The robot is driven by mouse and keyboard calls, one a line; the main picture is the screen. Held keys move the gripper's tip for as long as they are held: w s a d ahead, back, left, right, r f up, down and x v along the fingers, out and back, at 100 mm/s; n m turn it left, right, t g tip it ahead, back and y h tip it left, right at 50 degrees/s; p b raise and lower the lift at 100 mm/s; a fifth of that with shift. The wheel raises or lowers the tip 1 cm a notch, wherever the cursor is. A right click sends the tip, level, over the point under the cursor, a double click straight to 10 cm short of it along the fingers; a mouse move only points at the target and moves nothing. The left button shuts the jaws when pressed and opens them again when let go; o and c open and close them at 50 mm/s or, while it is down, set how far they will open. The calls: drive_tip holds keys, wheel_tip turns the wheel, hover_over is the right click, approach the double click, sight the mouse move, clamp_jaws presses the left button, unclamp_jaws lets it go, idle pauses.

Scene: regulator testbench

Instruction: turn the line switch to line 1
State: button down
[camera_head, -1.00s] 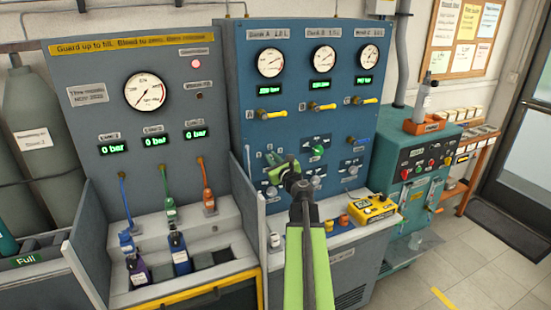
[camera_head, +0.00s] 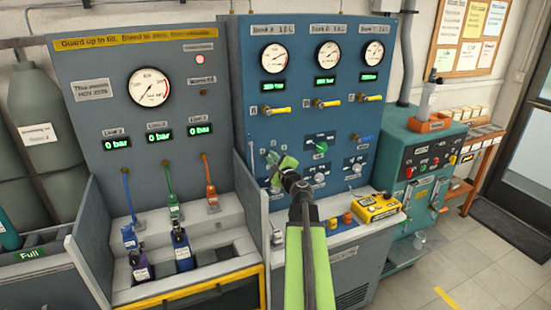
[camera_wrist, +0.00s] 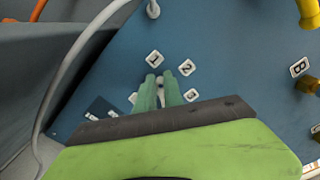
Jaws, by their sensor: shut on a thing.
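My green gripper (camera_head: 274,172) is at the lower left of the blue panel (camera_head: 300,128). In the wrist view its two pale green fingers (camera_wrist: 161,84) are shut on the line switch, which they mostly cover. Only a small light piece shows between the fingertips, so its pointing direction cannot be told. Around the fingers are white labels: the line 1 label (camera_wrist: 154,58) just above left, the line 2 label (camera_wrist: 187,67) above right, and the line 3 label (camera_wrist: 191,95) to the right. Another label is partly hidden at the left.
A green knob (camera_head: 321,147) and several grey knobs sit to the right on the same panel. Yellow valve handles (camera_head: 273,111) are above. A grey hose (camera_wrist: 75,60) runs left of the fingers. A yellow meter (camera_head: 378,208) lies on the ledge below.

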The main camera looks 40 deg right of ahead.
drive_tip(key=shift+f+n, duration=0.1)
drive_tip(key=shift+n, duration=0.2)
drive_tip(key=c, duration=1.5)
unclamp_jaws()
drive_tip(key=shift+s, duration=0.1)
drive_tip(key=shift+o, duration=0.2)
